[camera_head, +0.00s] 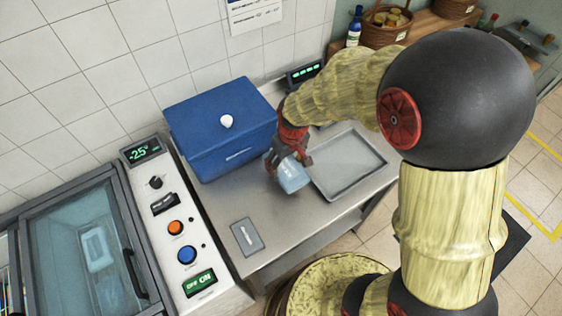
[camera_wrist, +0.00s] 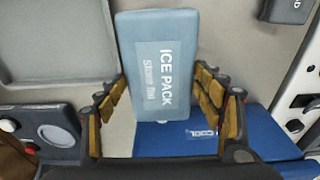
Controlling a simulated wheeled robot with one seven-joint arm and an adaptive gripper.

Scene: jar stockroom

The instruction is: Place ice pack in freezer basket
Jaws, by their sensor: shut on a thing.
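The light blue ice pack (camera_head: 293,178) is held by my gripper (camera_head: 287,163) above the steel counter, between the blue cooler box and the grey tray. In the wrist view the ice pack (camera_wrist: 157,65) shows its printed label, with my fingers on both sides of it. The freezer (camera_head: 75,245) stands at the lower left with its glass lid down. A pale basket-like shape (camera_head: 97,250) shows dimly through the glass; its inside is not clear.
The blue cooler box (camera_head: 215,140) with a white knob stands between the ice pack and the wall. The grey tray (camera_head: 349,165) lies empty on the counter. The freezer's control panel (camera_head: 175,225) lies beside the lid's dark handle (camera_head: 133,272). A flat plate (camera_head: 246,237) lies at the counter's front.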

